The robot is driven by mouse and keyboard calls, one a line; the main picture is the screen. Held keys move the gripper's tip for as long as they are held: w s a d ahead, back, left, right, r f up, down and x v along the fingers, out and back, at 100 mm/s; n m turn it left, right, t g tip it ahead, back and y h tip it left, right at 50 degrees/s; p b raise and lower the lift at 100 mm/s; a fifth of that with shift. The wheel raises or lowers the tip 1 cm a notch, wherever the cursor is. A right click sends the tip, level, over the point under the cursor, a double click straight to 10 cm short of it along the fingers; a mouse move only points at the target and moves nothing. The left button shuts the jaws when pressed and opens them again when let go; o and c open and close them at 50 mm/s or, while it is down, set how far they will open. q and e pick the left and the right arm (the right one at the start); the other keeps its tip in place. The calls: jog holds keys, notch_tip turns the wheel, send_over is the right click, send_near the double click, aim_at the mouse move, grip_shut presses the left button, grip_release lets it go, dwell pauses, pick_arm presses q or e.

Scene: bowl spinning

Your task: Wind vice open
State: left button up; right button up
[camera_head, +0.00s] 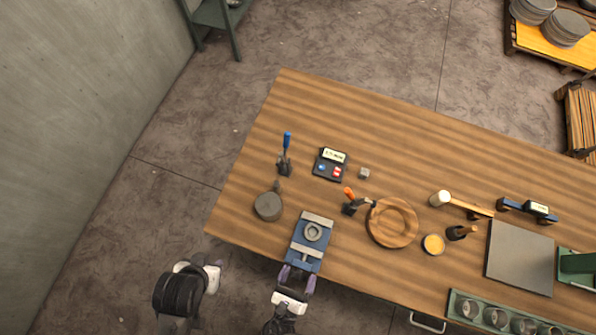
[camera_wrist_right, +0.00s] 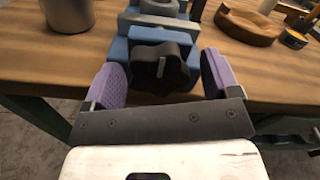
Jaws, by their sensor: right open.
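The blue vice (camera_head: 304,253) with grey jaws sits at the table's front edge, and a round grey piece (camera_head: 313,232) rests on top of it. In the right wrist view the vice's dark lobed knob (camera_wrist_right: 162,70) faces my camera. My right gripper (camera_head: 297,279) is open at the vice's front end. In the right wrist view its purple fingers (camera_wrist_right: 164,82) stand on either side of the knob, with gaps visible. My left gripper (camera_head: 210,277) is off the table at the left, and its fingers cannot be made out.
A grey cylinder (camera_head: 267,206) stands left of the vice, and a wooden ring-shaped dish (camera_head: 391,222) lies to its right. Behind are a black panel with buttons (camera_head: 330,164) and an orange-handled tool (camera_head: 349,194). The table's (camera_head: 400,130) far side is clear.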

jog(key=b+v, duration=0.2)
jog(key=v, duration=0.5)
jog(key=shift+s, duration=0.25)
dwell(0.5)
